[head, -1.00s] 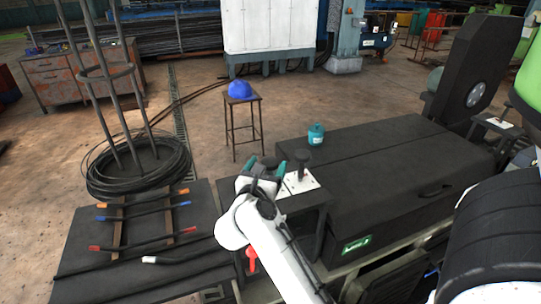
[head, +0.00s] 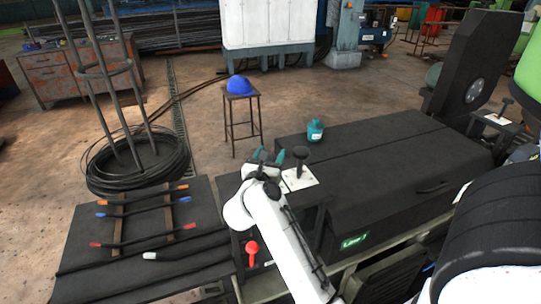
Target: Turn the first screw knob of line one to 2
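The green label (head: 354,241), which seems to read Line 1, is on the front of a long black cabinet (head: 400,175). A black screw knob (head: 300,158) stands upright on a white plate (head: 301,181) at the cabinet's left end. My gripper (head: 269,157), with teal fingertips, is just left of that knob and apart from it. A dark shape shows between the fingertips, possibly another knob, mostly hidden by the gripper. I cannot tell whether the fingers touch it. Any dial numbers are too small to read.
A red-headed lever (head: 252,247) stands in front of the cabinet's left end, close to my arm. A teal canister (head: 315,131) stands on the cabinet top. Another knob (head: 505,106) is at the far right.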

